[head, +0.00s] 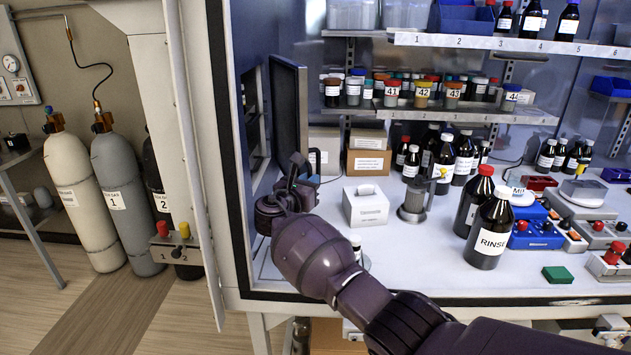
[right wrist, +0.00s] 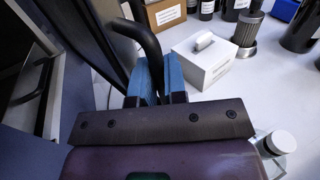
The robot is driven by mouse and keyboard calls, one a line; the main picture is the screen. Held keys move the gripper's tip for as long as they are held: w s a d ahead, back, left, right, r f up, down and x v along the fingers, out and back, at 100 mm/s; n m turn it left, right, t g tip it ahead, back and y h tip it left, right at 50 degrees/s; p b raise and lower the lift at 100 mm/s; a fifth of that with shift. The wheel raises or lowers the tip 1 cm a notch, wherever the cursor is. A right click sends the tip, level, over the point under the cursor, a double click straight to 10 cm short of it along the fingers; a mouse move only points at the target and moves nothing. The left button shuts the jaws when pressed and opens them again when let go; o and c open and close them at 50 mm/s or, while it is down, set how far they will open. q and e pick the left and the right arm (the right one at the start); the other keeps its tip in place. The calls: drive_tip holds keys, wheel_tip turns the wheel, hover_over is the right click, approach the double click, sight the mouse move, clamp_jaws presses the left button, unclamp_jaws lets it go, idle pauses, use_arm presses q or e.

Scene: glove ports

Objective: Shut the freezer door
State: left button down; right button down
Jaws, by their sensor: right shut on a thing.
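The freezer door (head: 288,105) is a dark upright panel that stands open from the left wall of the cabinet. It also shows edge-on in the right wrist view (right wrist: 92,35). Its dark curved door handle (head: 316,156) sticks out near the lower part of the door; it also shows in the right wrist view (right wrist: 146,38). My right gripper (head: 303,180) is at the handle, its blue finger pads (right wrist: 160,78) shut around it. The freezer opening (right wrist: 32,85) shows at the left, with a dark interior. My left gripper is not in view.
A white tissue box (head: 366,206) and a grey metal canister (head: 413,203) stand right of my gripper. A RINSE bottle (head: 490,236) stands further right. A white-capped vial (right wrist: 281,142) is close to my right wrist.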

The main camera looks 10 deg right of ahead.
drive_tip(key=c, duration=1.2)
unclamp_jaws()
drive_tip(key=shift+r, duration=0.1)
wheel_tip(320, 180, up, 20)
drive_tip(key=shift+c, duration=0.3)
